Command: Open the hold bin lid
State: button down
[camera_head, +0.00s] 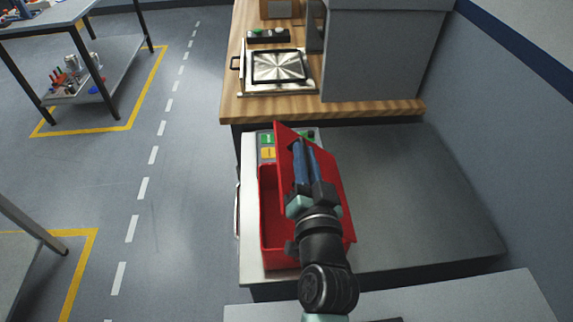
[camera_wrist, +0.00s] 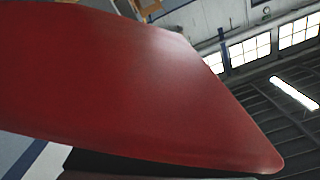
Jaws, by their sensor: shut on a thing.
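The red hold bin (camera_head: 274,254) stands on the grey cabinet top, its inside partly showing on the left. Its red lid (camera_head: 341,211) is raised and tilted up, leaning toward the right side of the bin. My gripper (camera_head: 303,153) is at the lid, shut on it, with the arm reaching in from the front. The fingertips are partly hidden against the lid. In the wrist view the lid (camera_wrist: 130,85) fills most of the picture as a slanted red panel, and the fingers do not show there.
Green and yellow labelled pads (camera_head: 267,153) lie just behind the bin. A wooden bench (camera_head: 350,111) with a metal plate fixture (camera_head: 279,66) and a grey box (camera_head: 375,60) stands beyond. The grey top (camera_head: 420,200) right of the lid is clear. A wall is at the right.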

jog(key=d+r+m, duration=0.2)
jog(key=d+m, duration=0.8)
jog(key=d, duration=0.3)
jog(key=shift+d, duration=0.35)
jog(key=c, duration=0.9)
grip_release()
jog(key=shift+b, duration=0.3)
